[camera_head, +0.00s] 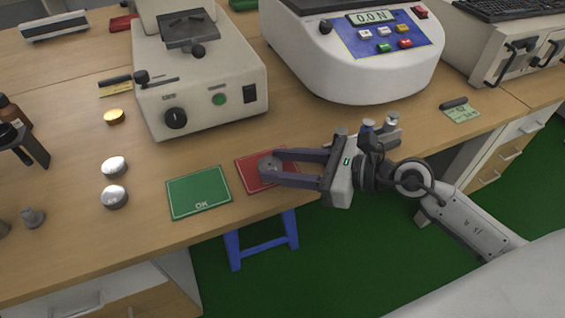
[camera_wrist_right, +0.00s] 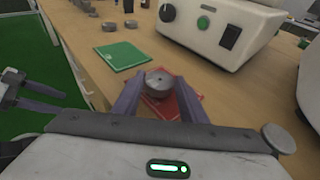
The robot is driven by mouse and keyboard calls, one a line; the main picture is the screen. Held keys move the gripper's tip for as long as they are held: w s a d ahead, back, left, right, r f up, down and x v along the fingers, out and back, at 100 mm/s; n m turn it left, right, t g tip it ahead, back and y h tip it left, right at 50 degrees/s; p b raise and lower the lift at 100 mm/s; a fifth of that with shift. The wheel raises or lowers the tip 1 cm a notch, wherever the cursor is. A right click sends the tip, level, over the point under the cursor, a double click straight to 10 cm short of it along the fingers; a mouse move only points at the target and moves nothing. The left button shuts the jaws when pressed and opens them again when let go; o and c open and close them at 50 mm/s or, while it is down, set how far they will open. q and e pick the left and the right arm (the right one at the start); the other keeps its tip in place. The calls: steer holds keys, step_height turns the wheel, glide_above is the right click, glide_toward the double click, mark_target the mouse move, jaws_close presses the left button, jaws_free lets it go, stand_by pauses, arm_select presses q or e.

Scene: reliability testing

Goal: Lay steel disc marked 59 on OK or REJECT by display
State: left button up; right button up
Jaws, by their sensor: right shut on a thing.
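A grey steel disc (camera_head: 269,166) is between the fingertips of my right gripper (camera_head: 272,167), which is shut on it. It also shows in the right wrist view (camera_wrist_right: 162,82); no marking on it can be read. The disc is over the red card (camera_head: 252,181), which it and the fingers partly cover; I cannot tell whether they touch. The green card (camera_head: 198,193) reads OK and lies bare to the left. The display (camera_head: 371,17) on the white instrument reads 0.0 N. My left gripper (camera_wrist_right: 62,106) shows at the left of the right wrist view, its fingers apart and empty.
Two silvery discs (camera_head: 114,196) and a brass one (camera_head: 114,116) lie left of the green card. A grey tester with knobs (camera_head: 206,85) stands behind the cards. The table's front edge is close in front of both cards. A small green card (camera_head: 460,113) lies at right.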

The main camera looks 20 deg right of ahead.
steer(key=shift+f+b, duration=0.4)
steer(key=shift+f, duration=0.05)
stand_by(0.4)
steer(key=o, duration=1.3)
steer(key=shift+o, duration=0.2)
steer(key=shift+f, duration=0.1)
steer(key=shift+s+d, duration=0.2)
steer(key=b+v, duration=0.1)
steer(key=v, duration=0.8)
steer(key=shift+s+d+r, duration=0.2)
steer(key=shift+d+r, duration=0.05)
